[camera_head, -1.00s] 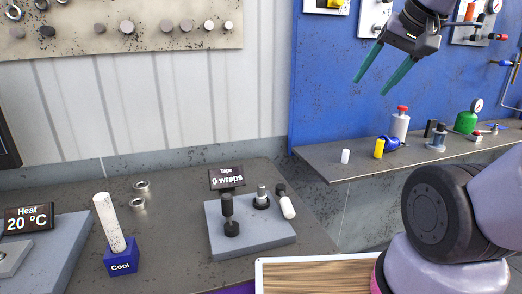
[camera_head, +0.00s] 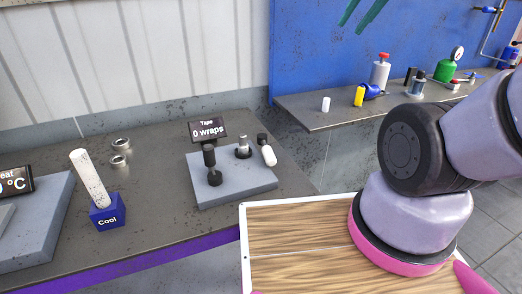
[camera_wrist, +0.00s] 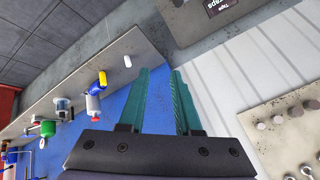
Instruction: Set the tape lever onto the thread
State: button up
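The tape station is a grey block (camera_head: 240,187) on the bench, with a sign (camera_head: 208,130) reading "Tape 0 wraps". A black lever (camera_head: 209,156) stands upright at its left front, on a round black foot. A short metal threaded stub (camera_head: 243,143) in a dark collar stands behind it to the right, apart from the lever. A white roll with a black end (camera_head: 268,155) leans at the right edge. My gripper (camera_head: 362,14) shows only its teal fingertips at the top, far from the station. In the wrist view my gripper (camera_wrist: 163,72) is open and empty.
A blue "Cool" holder (camera_head: 108,215) with a white rod and two metal rings (camera_head: 121,144) are left of the station. A heat unit (camera_head: 35,230) stands at far left. A side shelf (camera_head: 312,116) bears bottles and fittings. My arm fills the right side.

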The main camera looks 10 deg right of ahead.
jog(key=shift+w+a+f, duration=0.1)
jog(key=shift+w+a, duration=0.05)
grip_shut()
jog(key=w+a+f+n+g+h, duration=0.2)
jog(key=w+a+f+n+g, duration=0.1)
jog(key=a+f+n, duration=0.8)
jog(key=w+a+f+n+g+h, duration=0.3)
jog(key=a+f+n, duration=0.9)
jog(key=a, duration=0.2)
jog(key=shift+w+f+g, duration=0.15)
jog(key=shift+f+g, duration=0.15)
jog(key=shift+f, duration=0.1)
